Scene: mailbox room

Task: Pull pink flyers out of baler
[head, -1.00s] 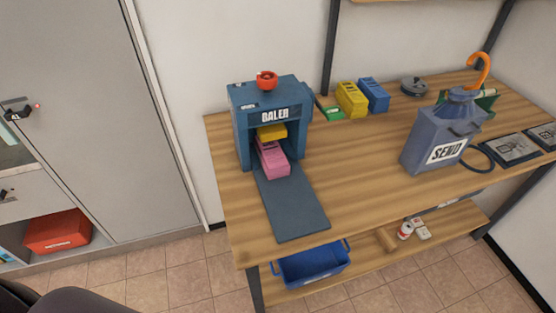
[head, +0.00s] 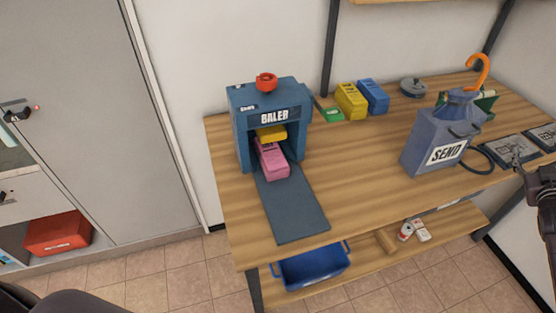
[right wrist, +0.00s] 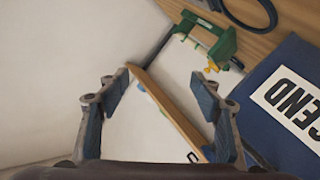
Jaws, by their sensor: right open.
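The blue baler (head: 268,100) stands at the left end of the wooden table, with a red knob on top. A stack of pink flyers (head: 272,160) sticks out of its front opening, under a yellow block (head: 272,133), onto a dark flat mat (head: 290,210). My right gripper (head: 518,162) is at the right edge of the head view, far from the flyers. In the right wrist view its fingers (right wrist: 160,90) are open and empty. My left gripper is not in view.
A blue-grey SEND container (head: 440,138) stands on the table between the baler and my right gripper. Yellow and blue blocks (head: 352,100) are at the back. A blue bin (head: 312,268) is on the lower shelf. The table's middle is clear.

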